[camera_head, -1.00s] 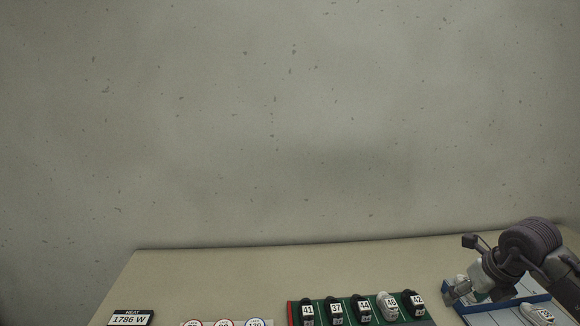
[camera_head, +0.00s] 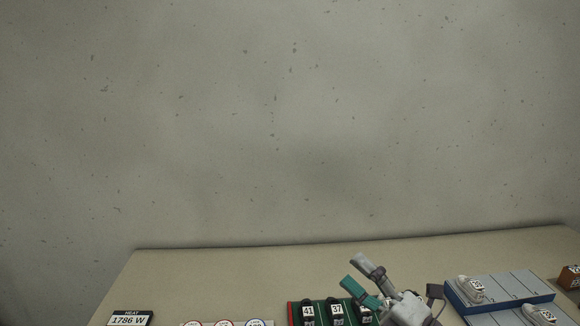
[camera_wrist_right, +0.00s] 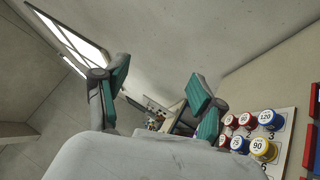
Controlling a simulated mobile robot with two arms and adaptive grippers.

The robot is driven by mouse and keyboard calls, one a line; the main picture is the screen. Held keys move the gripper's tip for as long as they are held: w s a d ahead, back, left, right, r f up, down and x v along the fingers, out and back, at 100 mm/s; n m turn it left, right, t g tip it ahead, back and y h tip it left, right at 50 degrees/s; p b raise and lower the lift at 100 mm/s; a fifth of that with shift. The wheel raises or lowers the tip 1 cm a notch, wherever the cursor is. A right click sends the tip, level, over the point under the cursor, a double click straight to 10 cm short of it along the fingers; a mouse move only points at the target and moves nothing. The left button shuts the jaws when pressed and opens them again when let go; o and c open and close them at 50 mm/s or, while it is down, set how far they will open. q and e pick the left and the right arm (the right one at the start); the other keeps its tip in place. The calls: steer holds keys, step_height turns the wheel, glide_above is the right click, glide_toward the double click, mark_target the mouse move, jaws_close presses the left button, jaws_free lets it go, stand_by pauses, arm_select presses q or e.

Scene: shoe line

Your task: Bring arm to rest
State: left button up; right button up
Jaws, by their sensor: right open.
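My right gripper (camera_head: 364,280) is in the head view at the lower middle right, above the green shoe tray. Its grey and teal fingers are apart, pointing up and to the left. In the right wrist view the two teal-padded fingers (camera_wrist_right: 158,98) are spread wide with nothing between them. My right arm's gripper body covers the right part of the green tray (camera_head: 292,312) and some of its shoes. My left gripper is in neither view.
The blue-edged tray (camera_head: 505,307) at the right holds a light shoe (camera_head: 470,289). A brown box (camera_head: 570,276) stands at the right edge. A "1786 W" display (camera_head: 130,318) is at the left. Round numbered caps (camera_wrist_right: 252,133) show in the wrist view. The table's back is clear.

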steer(key=s+d+f+m+t+h, duration=0.1)
steer(key=d+f+m+t+h, duration=0.1)
steer(key=d+f+m+h, duration=0.45)
steer(key=d+f+m+t+h, duration=0.15)
steer(key=d+m+h, duration=0.25)
steer(key=m+h, duration=0.65)
steer(key=s+d+f+m+g, duration=0.3)
steer(key=s+f+m+g, duration=0.3)
steer(key=f, duration=0.4)
steer(key=s+a+f+m+g+y, duration=0.1)
steer(key=s+a+f+m+g, duration=0.1)
steer(key=s+f+g, duration=0.6)
steer(key=s+a+f+m+g+y, duration=0.1)
steer(key=s+a+f+m, duration=0.2)
steer(key=s, duration=0.9)
step_height(320, 180, down, 32)
steer(key=r+n+g+b, duration=0.1)
steer(key=g+b, duration=0.1)
steer(key=b, duration=0.3)
steer(key=s+d+f+b, duration=0.1)
steer(key=s+f+b, duration=0.1)
steer(key=s+f, duration=0.7)
steer(key=s+d+f+b, duration=0.2)
steer(key=s+f, duration=0.6)
steer(key=f, duration=0.5)
steer(key=shift+s+d+f+g+b, duration=0.15)
steer(key=shift+s+f+g+b, duration=0.2)
steer(key=shift+b, duration=0.15)
